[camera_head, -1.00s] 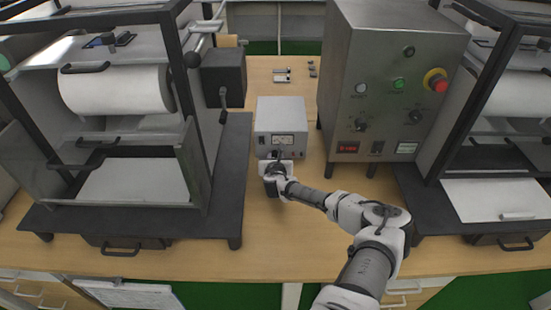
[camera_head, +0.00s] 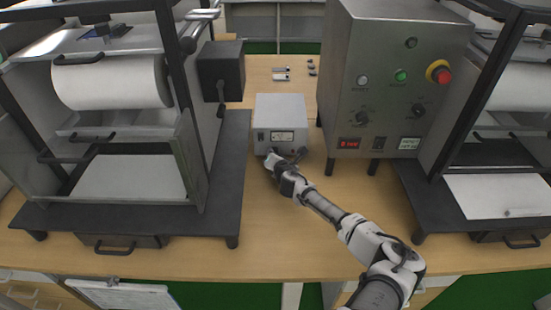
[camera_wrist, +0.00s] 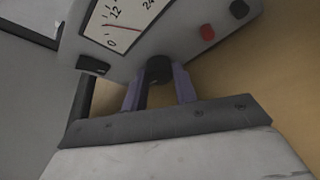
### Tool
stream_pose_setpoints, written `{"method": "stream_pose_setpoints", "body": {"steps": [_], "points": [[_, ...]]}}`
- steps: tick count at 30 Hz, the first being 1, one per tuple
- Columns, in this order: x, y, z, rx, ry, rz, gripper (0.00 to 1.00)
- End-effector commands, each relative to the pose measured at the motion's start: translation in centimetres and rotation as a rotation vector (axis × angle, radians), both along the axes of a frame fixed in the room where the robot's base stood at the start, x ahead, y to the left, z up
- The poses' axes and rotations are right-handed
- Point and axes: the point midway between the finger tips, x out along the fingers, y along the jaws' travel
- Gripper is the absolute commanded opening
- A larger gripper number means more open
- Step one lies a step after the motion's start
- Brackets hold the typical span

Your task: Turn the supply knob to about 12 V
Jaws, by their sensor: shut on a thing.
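The power supply (camera_head: 281,113) is a small grey box on the bench, with a meter (camera_head: 283,137) on its front. In the wrist view the meter (camera_wrist: 118,22) carries the marks 0, 12 and 24, and its red needle lies between 0 and 12. The black supply knob (camera_wrist: 158,68) is below the meter, between the two purple fingers of my gripper (camera_wrist: 158,84), which is shut on it. In the head view my gripper (camera_head: 272,160) is at the lower front of the supply and the knob is hidden.
A red terminal (camera_wrist: 207,32) and a black terminal (camera_wrist: 239,9) are beside the knob. A metal control cabinet (camera_head: 385,80) stands right of the supply, and a roll machine (camera_head: 110,85) stands left. Bare bench (camera_head: 280,235) lies in front.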

Motion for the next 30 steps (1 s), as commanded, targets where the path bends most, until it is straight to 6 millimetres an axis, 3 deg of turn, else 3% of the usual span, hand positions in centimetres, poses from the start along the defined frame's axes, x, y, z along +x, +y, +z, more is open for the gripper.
{"method": "stream_pose_setpoints", "body": {"steps": [12, 28, 29, 30], "points": [[0.00, -0.13, -0.14, 0.184, 0.000, 0.000, 0.05], [-0.01, -0.11, -0.10, 0.205, 0.000, 0.000, 0.05], [-0.01, -0.11, -0.11, 0.205, 0.000, 0.000, 0.32], [0.00, -0.11, -0.10, 0.205, 0.000, 0.000, 0.37]]}}
